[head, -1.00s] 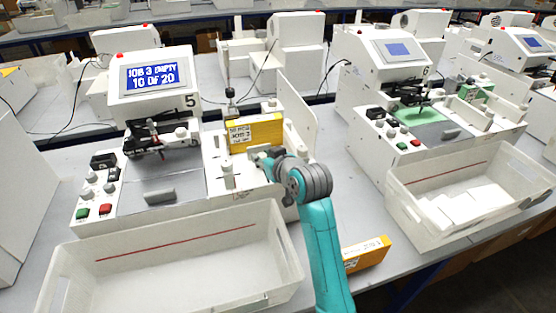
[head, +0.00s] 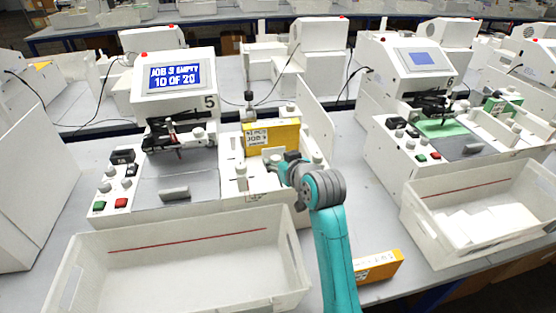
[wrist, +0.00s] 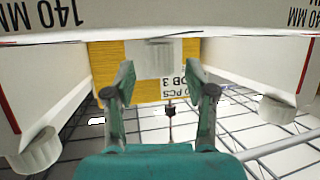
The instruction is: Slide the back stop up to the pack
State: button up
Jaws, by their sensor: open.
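The yellow pack (head: 285,135) with a white JOB 3 label stands in the feed slot of machine 5 (head: 172,75). In the wrist view the pack (wrist: 110,68) lies beyond my fingers, its label upside down. A pale grey block (wrist: 160,57), seemingly the back stop, shows in front of the pack between my fingertips. I cannot tell whether it touches the pack. My gripper (wrist: 160,75) is open, with a finger on either side of the block's line.
White side walls marked 140 MM (wrist: 300,75) flank the slot, with round knobs (wrist: 275,108) near my fingers. An empty white tray (head: 190,265) stands in front. Another yellow pack (head: 378,266) lies on the table at right. Machine 6 (head: 420,70) stands further right.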

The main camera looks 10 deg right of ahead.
jog(key=v, duration=1.1)
jog(key=shift+s, duration=0.1)
